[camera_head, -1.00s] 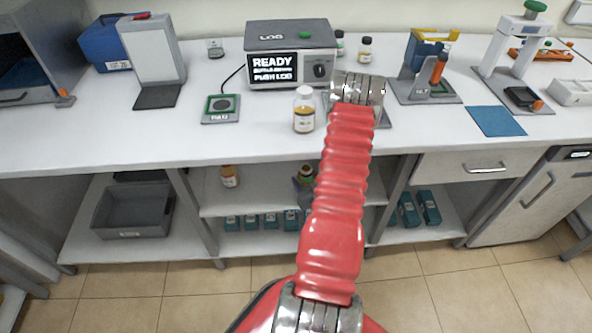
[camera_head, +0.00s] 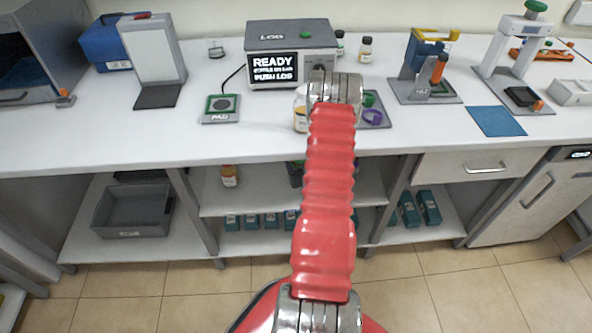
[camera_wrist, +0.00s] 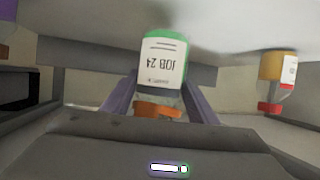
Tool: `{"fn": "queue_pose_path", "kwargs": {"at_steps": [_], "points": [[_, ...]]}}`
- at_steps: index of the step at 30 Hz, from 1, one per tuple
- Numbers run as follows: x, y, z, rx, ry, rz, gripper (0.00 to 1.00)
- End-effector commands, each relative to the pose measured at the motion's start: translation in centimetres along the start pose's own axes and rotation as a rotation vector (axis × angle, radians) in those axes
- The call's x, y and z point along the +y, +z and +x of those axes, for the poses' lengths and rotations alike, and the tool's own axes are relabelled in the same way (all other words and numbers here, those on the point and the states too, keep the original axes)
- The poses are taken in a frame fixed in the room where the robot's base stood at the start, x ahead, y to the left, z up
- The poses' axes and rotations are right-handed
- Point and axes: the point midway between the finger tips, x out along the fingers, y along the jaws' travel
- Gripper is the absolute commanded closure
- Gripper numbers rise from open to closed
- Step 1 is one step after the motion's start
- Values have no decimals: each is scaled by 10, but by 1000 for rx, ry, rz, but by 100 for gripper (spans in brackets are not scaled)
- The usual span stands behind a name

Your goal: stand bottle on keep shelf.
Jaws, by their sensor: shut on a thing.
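The wrist view is upside down, so the bottle is roughly upright. In the head view, my gripper is under the bench top, above the upper shelf (camera_head: 258,205), mostly hidden by my red arm. Whether the bottle touches the shelf is unclear. An amber bottle (camera_head: 229,176) stands on this shelf to the left; an amber bottle with a red cap (camera_wrist: 279,75) also shows in the wrist view.
A larger bottle (camera_head: 300,115) stands on the bench top (camera_head: 150,140) above, beside my arm. Teal boxes (camera_head: 251,221) line the lower shelf. A grey bin (camera_head: 131,211) is in the left bay. The bench's front edge overhangs the shelf.

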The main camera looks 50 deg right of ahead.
Motion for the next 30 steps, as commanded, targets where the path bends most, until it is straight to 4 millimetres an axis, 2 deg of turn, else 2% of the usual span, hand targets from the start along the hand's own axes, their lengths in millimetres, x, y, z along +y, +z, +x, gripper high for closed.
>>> {"fn": "queue_pose_path", "kwargs": {"at_steps": [10, 23, 24, 30], "points": [[1, 28, 14, 2, 1, 0, 83], [1, 32, 16, 3, 1, -1, 83], [1, 33, 16, 0, 1, 0, 45], [1, 33, 16, 0, 1, 0, 31]]}}
